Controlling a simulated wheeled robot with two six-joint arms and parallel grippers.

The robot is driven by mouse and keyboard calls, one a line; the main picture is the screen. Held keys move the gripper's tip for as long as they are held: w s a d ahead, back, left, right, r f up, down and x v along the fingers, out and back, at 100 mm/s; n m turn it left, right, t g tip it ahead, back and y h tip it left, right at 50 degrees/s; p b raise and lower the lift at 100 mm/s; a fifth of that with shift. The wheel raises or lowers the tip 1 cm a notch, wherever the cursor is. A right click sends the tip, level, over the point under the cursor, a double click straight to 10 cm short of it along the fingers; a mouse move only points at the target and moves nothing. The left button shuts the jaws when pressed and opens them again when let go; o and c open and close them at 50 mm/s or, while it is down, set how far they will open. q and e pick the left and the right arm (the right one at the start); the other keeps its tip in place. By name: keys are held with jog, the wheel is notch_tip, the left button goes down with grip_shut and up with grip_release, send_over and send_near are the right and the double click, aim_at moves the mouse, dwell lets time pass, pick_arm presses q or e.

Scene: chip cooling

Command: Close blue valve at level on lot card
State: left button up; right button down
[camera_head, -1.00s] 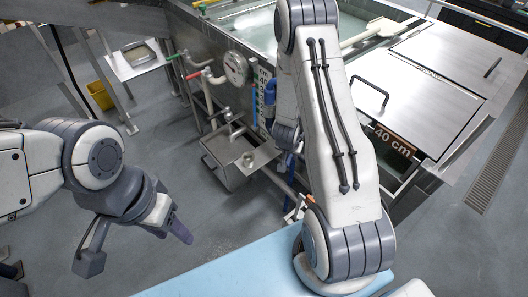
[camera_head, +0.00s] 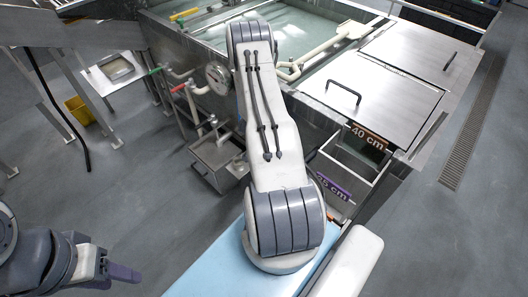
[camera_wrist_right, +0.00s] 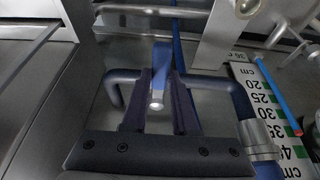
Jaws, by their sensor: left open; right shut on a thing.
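The blue valve handle (camera_wrist_right: 162,65) stands between the dark fingers of my right gripper (camera_wrist_right: 161,92) in the right wrist view, and the fingers are shut on it. In the head view my right arm hides this gripper and the valve. A white level scale (camera_wrist_right: 268,100) with centimetre marks is right of the gripper; the numbers 20 to 40 show. A blue rod (camera_wrist_right: 285,108) runs along it. My left gripper (camera_head: 113,271) is open and empty at the lower left of the head view, over the floor. I cannot make out the lot card for certain.
The water tank (camera_head: 207,52) has a dial gauge (camera_head: 217,78) and red and green-handled pipes at its side. A steel basin (camera_head: 213,172) is below. Signs read "40 cm" (camera_head: 370,136) and "35 cm" (camera_head: 334,188).

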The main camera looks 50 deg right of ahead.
jog(key=c, duration=0.7)
grip_release()
jog(key=shift+w+a+r, duration=0.15)
jog(key=shift+r, duration=0.35)
jog(key=v, duration=0.9)
jog(key=shift+a+r, duration=0.1)
jog(key=shift+r, duration=0.1)
